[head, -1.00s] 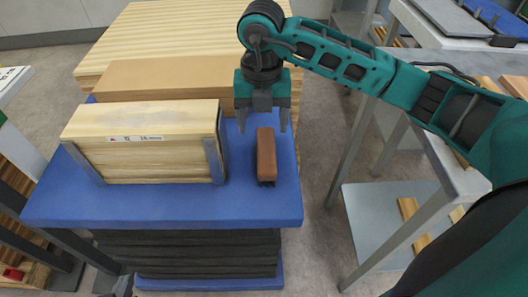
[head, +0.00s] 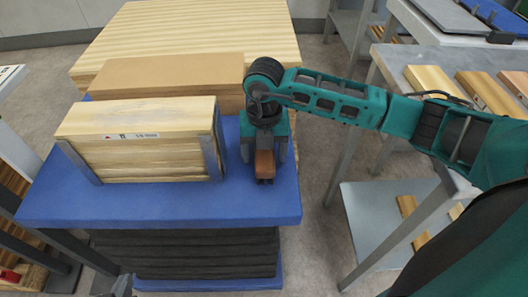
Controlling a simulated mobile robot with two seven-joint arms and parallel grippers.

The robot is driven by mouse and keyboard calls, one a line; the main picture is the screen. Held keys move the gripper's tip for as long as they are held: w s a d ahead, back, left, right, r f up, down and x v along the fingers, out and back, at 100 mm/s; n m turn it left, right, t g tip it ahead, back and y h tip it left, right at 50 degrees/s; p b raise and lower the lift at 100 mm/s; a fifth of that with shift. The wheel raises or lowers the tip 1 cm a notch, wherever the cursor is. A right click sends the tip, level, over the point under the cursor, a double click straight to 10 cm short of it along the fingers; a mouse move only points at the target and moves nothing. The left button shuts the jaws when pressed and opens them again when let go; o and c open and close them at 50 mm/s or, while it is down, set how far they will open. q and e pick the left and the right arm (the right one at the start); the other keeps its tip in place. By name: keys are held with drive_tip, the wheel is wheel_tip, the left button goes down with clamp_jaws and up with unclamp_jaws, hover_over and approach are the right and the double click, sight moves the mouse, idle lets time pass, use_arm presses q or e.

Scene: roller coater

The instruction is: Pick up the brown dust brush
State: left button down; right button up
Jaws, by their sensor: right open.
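The brown dust brush (head: 265,165) lies on the blue table top (head: 150,208), right of the wooden box, with its dark end toward me. My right gripper (head: 263,155) is lowered over the brush from above, jaws open. One finger is on each side of the brush, with a visible gap on the left. The gripper body hides the far part of the brush. What looks like a small dark tip of my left gripper (head: 122,286) shows at the bottom edge; its jaws cannot be made out.
A pale wooden box (head: 140,160) with metal corner brackets stands close left of the brush. Brown boards (head: 170,75) and a large pale wood panel (head: 200,28) lie behind. A grey bench (head: 445,60) with wooden pieces stands at the right. The table's front right corner is clear.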

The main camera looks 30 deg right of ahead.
drive_tip(key=shift+c, duration=0.4)
drive_tip(key=c, duration=1)
drive_tip(key=shift+r, duration=0.1)
drive_tip(key=shift+c, duration=0.2)
wheel_tip(320, 180, up, 20)
drive_tip(key=p, duration=0.2)
drive_tip(key=shift+p, duration=0.3)
drive_tip(key=o, duration=0.5)
drive_tip(key=c, duration=0.3)
